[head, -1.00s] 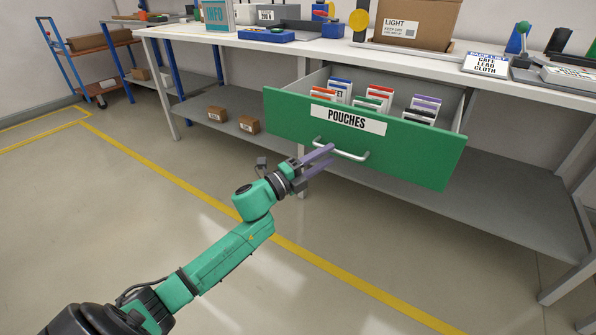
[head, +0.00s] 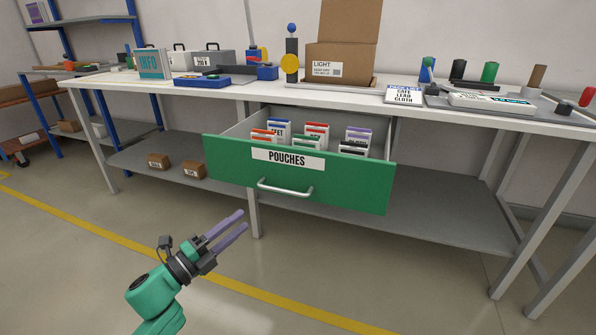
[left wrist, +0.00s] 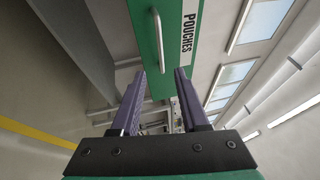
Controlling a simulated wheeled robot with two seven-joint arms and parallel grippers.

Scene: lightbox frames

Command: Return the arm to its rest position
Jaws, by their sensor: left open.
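My left gripper (head: 233,229) is open and empty in the head view. Its two purple fingers point up and right, below and left of the drawer handle (head: 285,188), and stand apart from it. The green drawer (head: 340,184) labelled POUCHES is pulled open under the white table and holds several upright pouches (head: 317,132). In the left wrist view, the fingers (left wrist: 153,92) are spread with nothing between their tips, and the drawer front (left wrist: 151,35) and handle (left wrist: 240,28) lie beyond them. My right gripper is not in view.
The white table (head: 420,113) carries a cardboard box (head: 338,63), a blue tray (head: 202,80) and a sign (head: 403,94). Small boxes (head: 193,170) sit on the lower grey shelf (head: 440,196). The floor in front, with a yellow line (head: 270,293), is clear.

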